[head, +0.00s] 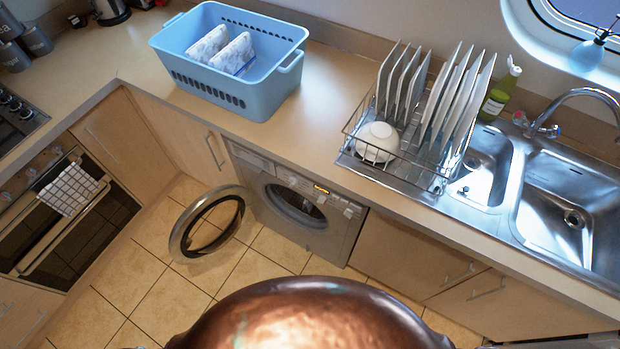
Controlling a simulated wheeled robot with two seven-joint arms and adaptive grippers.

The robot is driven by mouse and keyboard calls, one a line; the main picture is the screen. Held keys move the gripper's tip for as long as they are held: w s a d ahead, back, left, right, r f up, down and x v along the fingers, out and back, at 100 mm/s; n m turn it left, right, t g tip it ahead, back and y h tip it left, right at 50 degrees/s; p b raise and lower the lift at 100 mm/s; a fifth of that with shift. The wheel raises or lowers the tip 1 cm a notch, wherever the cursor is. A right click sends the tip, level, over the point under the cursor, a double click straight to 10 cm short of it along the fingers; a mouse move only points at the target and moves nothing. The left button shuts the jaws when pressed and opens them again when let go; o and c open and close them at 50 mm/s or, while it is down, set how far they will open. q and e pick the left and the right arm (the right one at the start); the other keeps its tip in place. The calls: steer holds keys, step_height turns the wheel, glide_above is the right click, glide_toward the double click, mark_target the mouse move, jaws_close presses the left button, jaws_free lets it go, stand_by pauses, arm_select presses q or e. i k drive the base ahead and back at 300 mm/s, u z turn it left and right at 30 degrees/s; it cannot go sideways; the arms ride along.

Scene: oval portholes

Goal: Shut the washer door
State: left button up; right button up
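The washer (335,232) is a grey front-loader built in under the counter. Its round door (181,237), a silver ring with a glass middle, stands wide open, swung out to the left of the drum opening (296,206). The inside of the drum looks dark and its contents cannot be made out. Neither of my grippers shows in the head view. A copper-coloured rounded surface fills the bottom middle and hides part of the floor.
A blue basket (215,98) with folded cloths and a dish rack (398,168) with plates and a bowl stand on the counter (312,120). A sink (560,215) is at right, an oven (65,225) at left. Tiled floor (166,303) before the washer looks clear.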

mark_target(180, 240)
steer(key=k, duration=0.9)
steer(key=u, duration=0.8)
steer(key=i, duration=1.2)
steer(key=u, duration=0.1)
